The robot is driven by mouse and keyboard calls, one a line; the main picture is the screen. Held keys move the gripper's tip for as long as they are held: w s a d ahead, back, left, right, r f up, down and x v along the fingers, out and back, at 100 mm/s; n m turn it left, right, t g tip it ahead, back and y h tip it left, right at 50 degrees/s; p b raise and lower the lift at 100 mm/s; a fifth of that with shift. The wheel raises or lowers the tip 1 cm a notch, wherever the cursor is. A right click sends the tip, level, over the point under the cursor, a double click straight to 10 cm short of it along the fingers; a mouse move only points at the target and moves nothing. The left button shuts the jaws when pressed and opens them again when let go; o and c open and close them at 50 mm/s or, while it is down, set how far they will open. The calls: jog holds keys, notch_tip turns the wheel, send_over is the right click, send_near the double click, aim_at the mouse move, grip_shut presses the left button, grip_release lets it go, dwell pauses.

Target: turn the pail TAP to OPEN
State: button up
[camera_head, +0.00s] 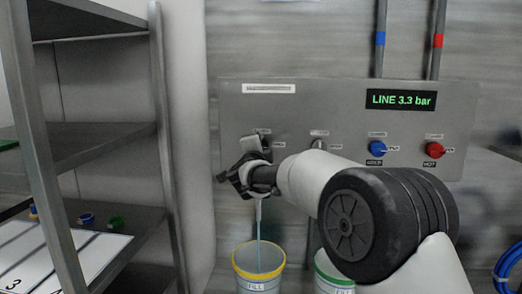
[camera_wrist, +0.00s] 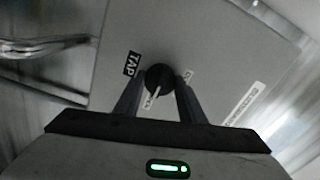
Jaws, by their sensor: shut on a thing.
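The tap is a round black knob (camera_wrist: 160,78) on a grey panel, beside a black TAP label (camera_wrist: 132,64). My gripper's two fingers stand on either side of the knob and are shut on it. The knob's white pointer line points down toward a small white label (camera_wrist: 148,102), whose text I cannot read surely. Another small label (camera_wrist: 188,76) is partly hidden by a finger. In the head view my gripper (camera_head: 245,172) is at the panel's lower left and hides the knob. A thin pale stream (camera_head: 259,222) falls below it into the yellow-rimmed pail (camera_head: 257,284).
A green-rimmed pail (camera_head: 332,278) stands to the right, partly behind my arm. The panel (camera_head: 320,98) carries a blue knob (camera_head: 377,149), a red knob (camera_head: 434,149) and a display reading LINE 3.3 bar (camera_head: 401,100). A metal shelf (camera_head: 95,145) stands at left.

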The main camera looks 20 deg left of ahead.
dwell(0.3)
jog(key=o, duration=1)
jog(key=shift+o, duration=0.2)
jog(key=v, duration=1.7)
jog(key=shift+s, duration=0.25)
jog(key=shift+a, duration=0.1)
